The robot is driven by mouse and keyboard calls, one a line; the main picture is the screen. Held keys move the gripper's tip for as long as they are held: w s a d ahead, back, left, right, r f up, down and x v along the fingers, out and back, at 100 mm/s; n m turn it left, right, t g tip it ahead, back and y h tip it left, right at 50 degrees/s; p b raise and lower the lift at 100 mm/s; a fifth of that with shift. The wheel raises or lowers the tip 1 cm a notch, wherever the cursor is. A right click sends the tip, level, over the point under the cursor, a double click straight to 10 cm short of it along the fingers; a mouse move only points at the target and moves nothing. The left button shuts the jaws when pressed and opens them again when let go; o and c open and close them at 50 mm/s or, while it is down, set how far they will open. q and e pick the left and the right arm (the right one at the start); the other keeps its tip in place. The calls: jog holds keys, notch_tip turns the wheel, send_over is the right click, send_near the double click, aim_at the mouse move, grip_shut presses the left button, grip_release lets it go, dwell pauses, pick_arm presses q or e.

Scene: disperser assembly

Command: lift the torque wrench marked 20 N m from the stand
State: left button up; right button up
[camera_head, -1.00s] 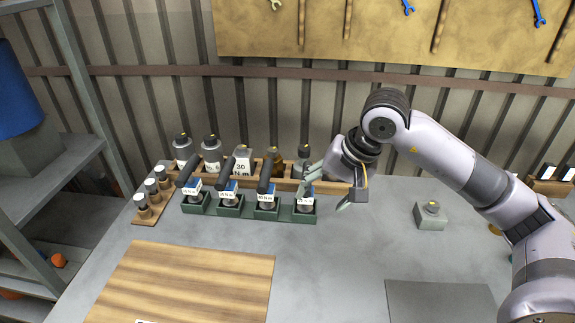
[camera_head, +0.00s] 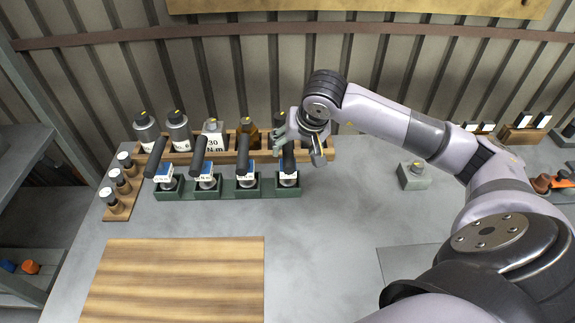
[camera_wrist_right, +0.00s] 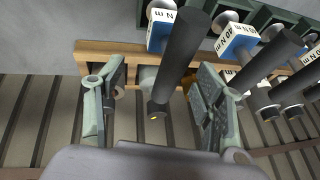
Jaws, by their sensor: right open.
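A dark green stand (camera_head: 228,193) on the bench holds several torque wrenches in a row, each with a black handle and a blue-and-white label. My right gripper (camera_head: 299,150) is open at the rightmost wrench (camera_head: 288,161). In the right wrist view, that wrench's black handle (camera_wrist_right: 176,62) lies between the two spread fingers of the gripper (camera_wrist_right: 158,80); no grip shows. Its label is partly cut off there, and I cannot read its number. A neighbouring wrench (camera_wrist_right: 264,62) is close to the right finger. I cannot tell which wrench is marked 20 N m. My left gripper is not in view.
A wooden rack (camera_head: 322,150) with bottles and a block marked 30 N m stands just behind the stand. A small wooden holder (camera_head: 120,207) with capped vials is at its left. A wooden board (camera_head: 175,280) lies in front. A grey block (camera_head: 413,178) is to the right.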

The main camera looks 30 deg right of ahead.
jog(key=shift+w+f, duration=0.2)
jog(key=shift+f, duration=0.35)
jog(key=shift+f+p, duration=0.3)
jog(key=shift+p, duration=0.1)
jog(key=p+x, duration=0.1)
jog(key=x, duration=0.2)
jog(key=shift+w+a+f, duration=0.15)
jog(key=shift+a+f, duration=0.05)
jog(key=shift+f, duration=0.15)
jog(key=shift+w+f+p, duration=0.15)
jog(key=shift+f+p, duration=0.15)
jog(key=shift+f, duration=0.1)
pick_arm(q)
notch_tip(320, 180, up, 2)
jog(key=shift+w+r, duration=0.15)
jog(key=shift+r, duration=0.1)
pick_arm(e)
grip_shut()
jog(key=shift+r, duration=0.1)
